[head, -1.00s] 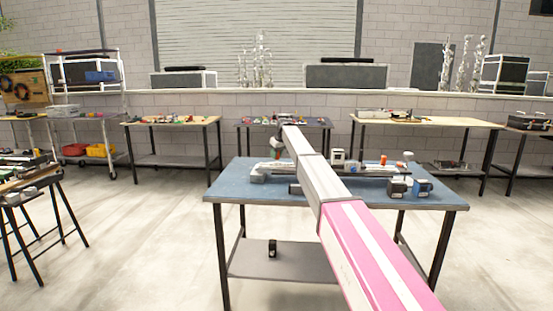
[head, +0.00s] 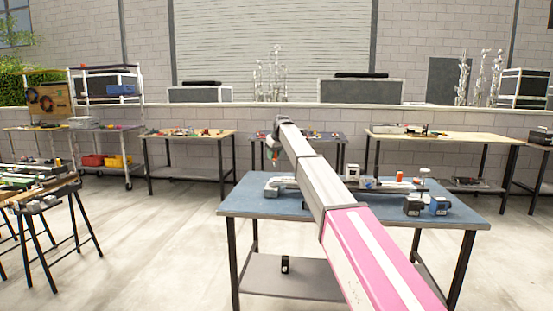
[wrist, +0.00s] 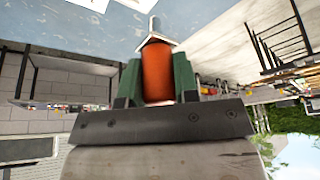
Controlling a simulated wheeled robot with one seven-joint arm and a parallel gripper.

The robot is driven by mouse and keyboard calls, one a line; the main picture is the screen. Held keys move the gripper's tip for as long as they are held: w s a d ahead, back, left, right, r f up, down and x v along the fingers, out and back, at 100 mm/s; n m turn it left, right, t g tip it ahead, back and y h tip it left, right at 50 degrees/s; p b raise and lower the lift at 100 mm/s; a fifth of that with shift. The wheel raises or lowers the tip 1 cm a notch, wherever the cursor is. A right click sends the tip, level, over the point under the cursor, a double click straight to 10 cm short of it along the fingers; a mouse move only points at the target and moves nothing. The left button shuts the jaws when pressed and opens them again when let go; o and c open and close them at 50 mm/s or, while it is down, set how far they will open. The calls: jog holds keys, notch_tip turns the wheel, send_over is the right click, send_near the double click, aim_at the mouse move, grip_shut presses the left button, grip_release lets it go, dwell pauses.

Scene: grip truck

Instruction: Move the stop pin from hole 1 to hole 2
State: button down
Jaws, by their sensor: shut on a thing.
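The stop pin, with an orange-red grip (wrist: 158,72) and a thin metal shank, is held between the green fingers of my gripper (wrist: 157,80). The fingers are shut on the grip, and the shank points toward the blue tabletop in the wrist view. In the head view my gripper (head: 273,156) is small, hanging at the arm's far end above the back left of the blue table (head: 250,206). A long grey fixture (head: 392,186) lies on this table, partly hidden behind my arm. Holes 1 and 2 cannot be made out.
A black block (head: 413,206) and a blue block (head: 440,206) sit near the table's right.

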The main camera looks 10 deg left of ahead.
jog(key=shift+r, duration=3.5)
